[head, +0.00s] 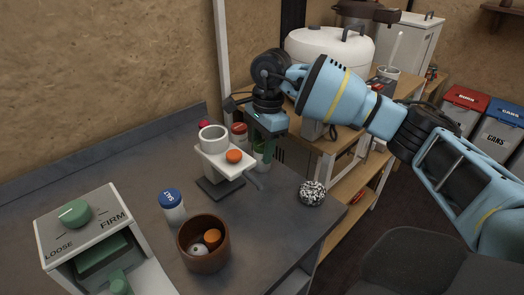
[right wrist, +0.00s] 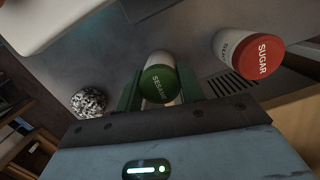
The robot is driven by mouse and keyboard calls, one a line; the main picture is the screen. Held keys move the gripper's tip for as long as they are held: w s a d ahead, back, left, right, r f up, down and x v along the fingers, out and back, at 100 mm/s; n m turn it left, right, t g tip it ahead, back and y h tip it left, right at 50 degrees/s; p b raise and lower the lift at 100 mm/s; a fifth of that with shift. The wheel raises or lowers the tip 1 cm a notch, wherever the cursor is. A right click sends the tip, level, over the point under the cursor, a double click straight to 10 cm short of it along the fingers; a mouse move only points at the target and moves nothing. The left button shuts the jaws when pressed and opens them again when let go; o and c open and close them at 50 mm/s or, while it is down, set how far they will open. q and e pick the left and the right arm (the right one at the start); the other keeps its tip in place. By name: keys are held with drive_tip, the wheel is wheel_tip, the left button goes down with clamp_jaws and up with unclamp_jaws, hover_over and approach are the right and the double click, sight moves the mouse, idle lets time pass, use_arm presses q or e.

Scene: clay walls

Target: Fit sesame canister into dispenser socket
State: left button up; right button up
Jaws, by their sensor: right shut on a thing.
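The sesame canister (right wrist: 157,84) has a green lid marked SESAME and sits between the two green fingers of my right gripper (right wrist: 160,90). In the head view my right gripper (head: 266,137) points down just right of the dispenser. The canister's pale lower part (head: 260,160) shows below the fingers, partly hidden. The dispenser (head: 212,165) is white on a dark base, with a round open-topped collar (head: 213,133) and an orange knob (head: 234,156). The canister is beside the dispenser, apart from the collar. My left gripper is not in view.
A red-lidded sugar canister (right wrist: 262,54) stands close to the sesame canister. A blue-lidded salt canister (head: 172,206), a brown bowl (head: 186,250) and a LOOSE/FIRM box (head: 62,240) are at front left. A speckled ball (head: 311,193) lies near the counter's right edge.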

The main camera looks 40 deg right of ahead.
sight(261, 145)
drive_tip(key=shift+r, duration=1.5)
drive_tip(key=shift+s+r, duration=0.15)
drive_tip(key=shift+r, duration=0.2)
drive_tip(key=s+a, duration=0.2)
drive_tip(key=s, duration=0.5)
drive_tip(key=s+a+r, duration=0.1)
drive_tip(key=s+a, duration=0.2)
drive_tip(key=s, duration=0.4)
drive_tip(key=shift+s+a+r, duration=0.15)
drive_tip(key=shift+s+a, duration=0.15)
drive_tip(key=shift+s, duration=0.05)
